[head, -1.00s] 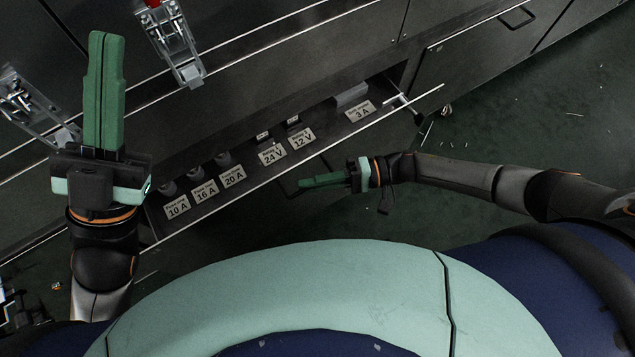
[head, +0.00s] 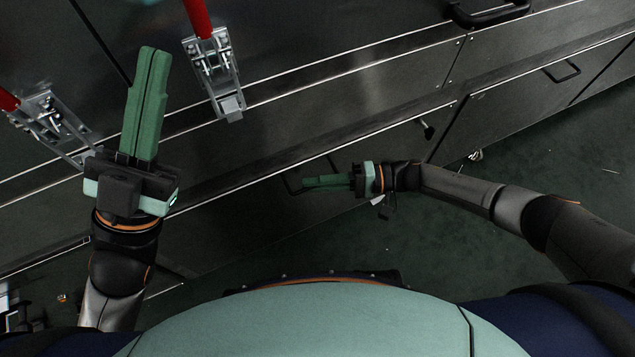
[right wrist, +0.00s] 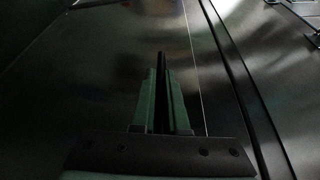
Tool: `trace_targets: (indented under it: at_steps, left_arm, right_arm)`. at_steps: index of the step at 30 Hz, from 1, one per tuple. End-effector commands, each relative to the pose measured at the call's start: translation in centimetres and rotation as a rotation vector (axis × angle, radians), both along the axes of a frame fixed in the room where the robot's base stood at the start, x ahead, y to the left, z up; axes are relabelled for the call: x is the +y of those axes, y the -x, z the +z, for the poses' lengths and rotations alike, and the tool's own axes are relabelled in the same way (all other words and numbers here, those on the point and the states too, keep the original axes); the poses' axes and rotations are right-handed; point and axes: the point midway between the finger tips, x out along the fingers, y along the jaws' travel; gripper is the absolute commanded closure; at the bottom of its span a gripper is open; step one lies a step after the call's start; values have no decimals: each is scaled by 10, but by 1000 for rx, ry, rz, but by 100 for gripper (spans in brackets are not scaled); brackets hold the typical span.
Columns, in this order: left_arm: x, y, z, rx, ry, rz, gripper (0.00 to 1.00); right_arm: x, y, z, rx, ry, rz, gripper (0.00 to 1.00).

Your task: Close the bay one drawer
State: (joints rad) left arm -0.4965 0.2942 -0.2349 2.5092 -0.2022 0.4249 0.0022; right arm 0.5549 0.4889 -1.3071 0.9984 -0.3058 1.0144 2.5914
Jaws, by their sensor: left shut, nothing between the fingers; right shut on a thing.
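The bay one drawer (head: 235,217) is a dark metal front below the left part of the dryer in the head view. No opening or interior shows at its top edge; it looks flush with the body. My right gripper (head: 308,182) is in front of it, shut on its black handle (head: 291,187), which is mostly hidden by the fingers. In the right wrist view the dark handle bar (right wrist: 162,75) shows between the green fingers. My left gripper (head: 155,60) is shut and empty, pointing up over the dryer's metal panels at the left.
Two silver toggle clamps with red grips, one at the left (head: 52,122) and one right of my left gripper (head: 217,75), are on the dryer front. Another handled drawer front (head: 530,85) is at the right.

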Motion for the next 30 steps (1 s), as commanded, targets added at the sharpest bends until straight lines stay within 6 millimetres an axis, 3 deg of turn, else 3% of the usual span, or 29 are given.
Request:
trace_targets:
  at_steps: [2,3,11,21,30]
  left_arm:
    - [0,0,0,-3,-1,0,100]
    - [0,0,0,-4,-2,0,100]
    - [1,0,1,-6,-4,3,100]
    - [1,-1,3,-7,-6,6,100]
    - [1,0,11,-16,-17,12,100]
  right_arm:
    - [0,-7,2,-5,2,-16,100]
    - [0,-7,2,-5,1,-17,87]
    - [0,-5,1,-4,1,-12,58]
    - [-6,-3,1,-3,3,-9,58]
    - [-64,-2,6,-4,6,-12,58]
